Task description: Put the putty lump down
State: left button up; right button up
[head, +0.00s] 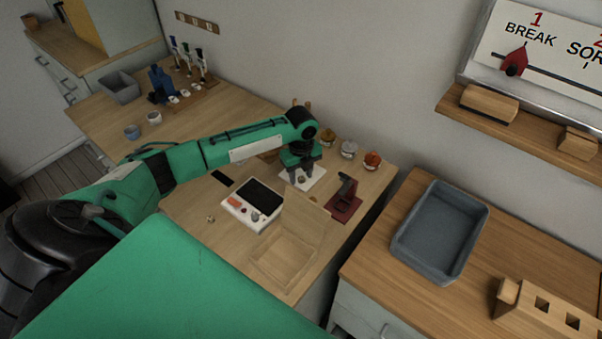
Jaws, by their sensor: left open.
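My left gripper (301,175) reaches in from the left and points down over a small white tile (316,183) near the back of the wooden bench. Its fingers are apart. A small brownish lump (301,180), which looks like the putty, shows on the tile between and just below the fingertips. It is too small to tell whether a finger touches it. My right gripper is not in view.
A white device with a dark screen (262,194) stands left of the tile. A dark red stand (344,202) is to its right, with small jars (348,149) behind. A clear box (285,255) sits in front. A grey tray (437,232) lies on the right bench.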

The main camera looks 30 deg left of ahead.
aim_at(301, 176)
pick_arm(q)
notch_tip(301, 176, up, 12)
jog(key=b, duration=0.1)
jog(key=shift+r, duration=0.2)
dwell(0.6)
